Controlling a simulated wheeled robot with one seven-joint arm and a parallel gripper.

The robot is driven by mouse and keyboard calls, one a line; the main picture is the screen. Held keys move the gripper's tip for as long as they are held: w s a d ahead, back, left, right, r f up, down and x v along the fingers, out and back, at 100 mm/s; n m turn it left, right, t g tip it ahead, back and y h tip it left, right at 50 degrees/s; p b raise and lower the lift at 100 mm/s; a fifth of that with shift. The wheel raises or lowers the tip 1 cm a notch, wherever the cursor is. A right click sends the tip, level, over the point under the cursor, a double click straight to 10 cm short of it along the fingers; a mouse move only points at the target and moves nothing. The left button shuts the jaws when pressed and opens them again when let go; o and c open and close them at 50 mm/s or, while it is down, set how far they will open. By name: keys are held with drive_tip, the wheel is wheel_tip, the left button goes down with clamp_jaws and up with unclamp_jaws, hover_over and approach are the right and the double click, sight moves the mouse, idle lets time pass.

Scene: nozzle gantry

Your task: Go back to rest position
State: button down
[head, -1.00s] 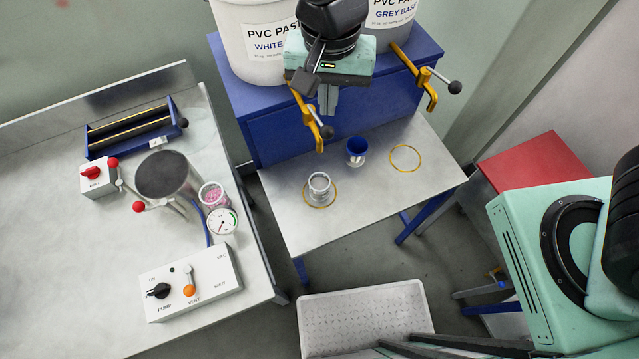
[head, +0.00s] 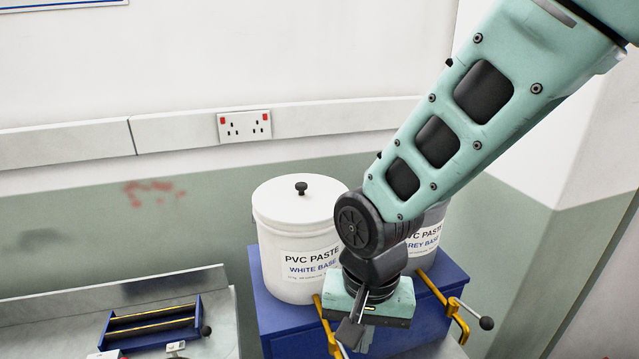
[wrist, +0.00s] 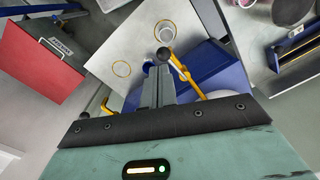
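My gripper (head: 364,338) hangs in front of the blue cabinet in the head view, with my arm reaching in from the upper right. In the wrist view my gripper's fingers (wrist: 157,88) look close together, with nothing seen between them. Beyond them is the steel shelf (wrist: 110,50). A small clear cup (wrist: 165,32) stands on it in a yellow ring. A second yellow ring (wrist: 121,69) looks empty. A blue cup (wrist: 148,66) is mostly hidden behind the fingers.
A white-base tub (head: 298,245) and a partly hidden grey-base tub (head: 430,240) stand on the blue cabinet (head: 275,322). Yellow brackets with black-knobbed levers (head: 455,305) stick out at its front. A steel bench (head: 225,325) with a blue rack (head: 150,325) is at lower left.

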drive_tip(key=s+d+f+n+b, duration=0.7)
drive_tip(key=s+n+b, duration=0.2)
drive_tip(key=b, duration=0.4)
drive_tip(key=shift+s+d+f+n, duration=0.2)
drive_tip(key=shift+s+d+n, duration=0.2)
drive_tip(key=shift+s, duration=0.25)
